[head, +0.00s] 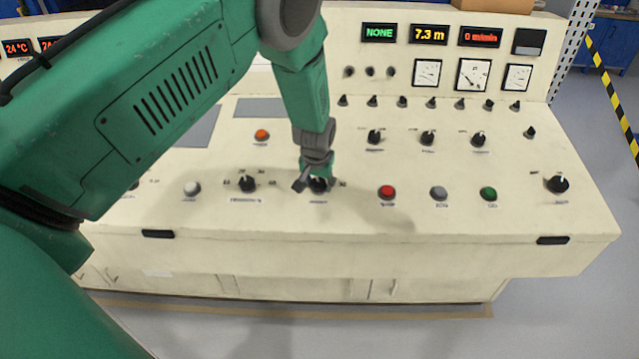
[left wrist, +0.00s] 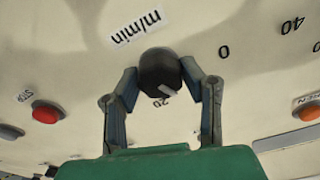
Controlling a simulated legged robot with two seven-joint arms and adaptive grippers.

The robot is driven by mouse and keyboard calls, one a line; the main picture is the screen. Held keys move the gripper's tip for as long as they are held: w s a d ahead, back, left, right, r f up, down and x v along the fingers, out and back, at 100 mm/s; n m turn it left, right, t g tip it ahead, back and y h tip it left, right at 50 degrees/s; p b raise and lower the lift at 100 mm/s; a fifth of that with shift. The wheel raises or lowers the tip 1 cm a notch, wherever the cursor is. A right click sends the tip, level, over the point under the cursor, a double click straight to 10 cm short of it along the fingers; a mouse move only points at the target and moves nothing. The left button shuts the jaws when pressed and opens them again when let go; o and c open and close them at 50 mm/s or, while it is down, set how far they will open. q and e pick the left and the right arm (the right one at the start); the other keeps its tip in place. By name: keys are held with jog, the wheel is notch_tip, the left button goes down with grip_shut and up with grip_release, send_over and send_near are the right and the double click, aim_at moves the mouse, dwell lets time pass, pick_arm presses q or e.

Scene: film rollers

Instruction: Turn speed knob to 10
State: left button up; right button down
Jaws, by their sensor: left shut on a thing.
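The speed knob (left wrist: 160,72) is a round black knob with a white pointer mark, standing on the cream panel. In the left wrist view, which is upside down, "m/min" is printed beside it, with a "0" to its right and a "20" just below it. The white mark is on the side towards the 20; the exact reading is hard to tell. My left gripper (head: 317,182) reaches down onto the panel from above, its two fingers shut on the knob's sides. In the head view the fingers mostly hide the knob. My right gripper is not in view.
Left of the knob is another black knob (head: 248,184). To its right are a red button (head: 387,191), a grey button (head: 439,193) and a green button (head: 488,193). Smaller knobs stand behind. A red display (head: 480,37) reads 0 m/min.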

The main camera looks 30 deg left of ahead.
pick_arm(q)
jog(key=shift+s+f, duration=0.1)
jog(key=shift+f, duration=0.05)
dwell(0.3)
jog(key=o, duration=1.1)
jog(key=shift+o, duration=0.2)
jog(key=shift+r, duration=0.25)
jog(key=v, duration=1.1)
jog(key=shift+r, duration=0.2)
